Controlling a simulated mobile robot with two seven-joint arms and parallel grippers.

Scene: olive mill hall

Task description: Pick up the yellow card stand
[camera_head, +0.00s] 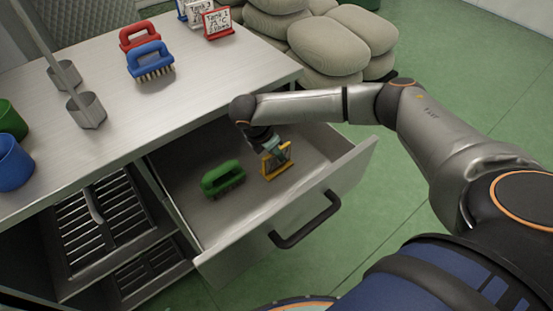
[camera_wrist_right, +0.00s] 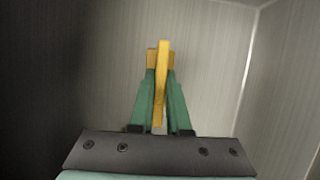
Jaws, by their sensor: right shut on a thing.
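The yellow card stand (camera_head: 279,170) stands in the open drawer (camera_head: 227,242), towards its right end. My right gripper (camera_head: 271,148) reaches down into the drawer from above and is shut on the stand's upper part. In the right wrist view the stand (camera_wrist_right: 162,60) shows edge-on as a yellow strip between the two green fingers of my right gripper (camera_wrist_right: 161,100). I cannot tell whether the stand's foot touches the drawer floor. My left gripper is not in view.
A green brush (camera_head: 222,179) lies in the drawer, left of the stand. On the worktop (camera_head: 200,80) are a blue brush (camera_head: 150,60), a red brush (camera_head: 139,36), a red card stand (camera_head: 218,23), metal cups (camera_head: 86,110) and a blue mug (camera_head: 13,163). Sacks (camera_head: 335,45) lie behind.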

